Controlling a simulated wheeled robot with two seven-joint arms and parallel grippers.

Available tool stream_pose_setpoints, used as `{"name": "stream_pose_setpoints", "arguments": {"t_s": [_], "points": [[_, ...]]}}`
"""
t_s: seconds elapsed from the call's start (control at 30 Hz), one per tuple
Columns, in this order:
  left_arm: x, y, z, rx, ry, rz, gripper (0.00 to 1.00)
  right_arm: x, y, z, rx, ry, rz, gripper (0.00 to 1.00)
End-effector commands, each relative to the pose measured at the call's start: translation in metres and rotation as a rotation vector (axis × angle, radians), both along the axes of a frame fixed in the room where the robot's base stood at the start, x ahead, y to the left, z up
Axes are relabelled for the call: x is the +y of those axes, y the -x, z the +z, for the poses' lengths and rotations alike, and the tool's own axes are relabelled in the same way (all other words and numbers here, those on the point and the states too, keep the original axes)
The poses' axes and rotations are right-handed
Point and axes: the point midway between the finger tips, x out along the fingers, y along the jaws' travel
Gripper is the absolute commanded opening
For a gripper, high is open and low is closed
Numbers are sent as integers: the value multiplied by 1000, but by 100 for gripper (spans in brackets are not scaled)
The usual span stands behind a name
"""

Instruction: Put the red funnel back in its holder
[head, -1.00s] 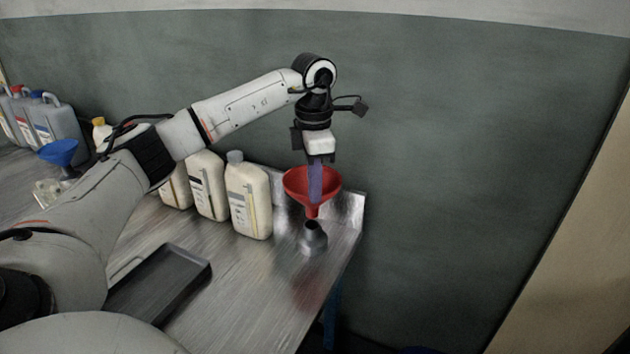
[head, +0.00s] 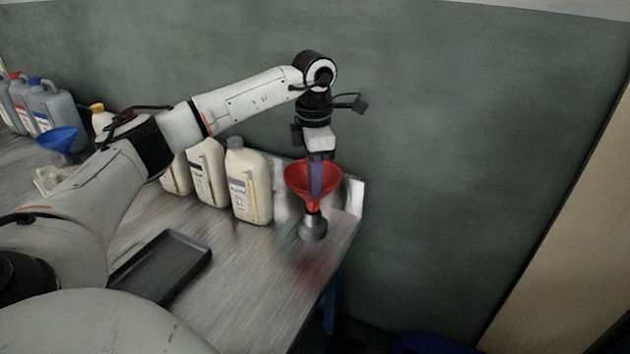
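The red funnel (head: 300,178) is upright at the right end of the metal bench. Its spout meets the top of the grey metal holder (head: 313,229), and the spout's lower end is hidden. My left gripper (head: 316,180) points straight down over the funnel, with its bluish finger against the funnel's rim and wall. Only one finger shows clearly, and it looks closed on the funnel's wall. My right gripper is not in view.
Several cream bottles (head: 250,182) stand left of the funnel. A dark tray (head: 165,264) lies at the bench's front. A blue funnel (head: 58,139) and grey jugs (head: 55,112) are at the far left. The bench's right edge is close to the holder.

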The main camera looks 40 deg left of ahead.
Motion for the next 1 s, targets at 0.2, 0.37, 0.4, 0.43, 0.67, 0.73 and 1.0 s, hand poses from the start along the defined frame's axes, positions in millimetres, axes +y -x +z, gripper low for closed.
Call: {"name": "stream_pose_setpoints", "arguments": {"t_s": [0.2,0.37,0.4,0.43,0.67,0.73,1.0], "points": [[0,0,0,-1,1,-1,0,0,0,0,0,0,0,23],[0,0,-2,0,0,-1,0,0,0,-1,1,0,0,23],[0,0,-2,0,0,-1,0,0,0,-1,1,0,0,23],[0,0,-3,0,0,-1,0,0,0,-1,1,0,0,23],[0,0,-10,1,-1,0,0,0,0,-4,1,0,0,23],[0,0,-12,1,-1,0,0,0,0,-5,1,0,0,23],[0,0,-17,0,0,0,0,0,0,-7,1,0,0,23]]}}
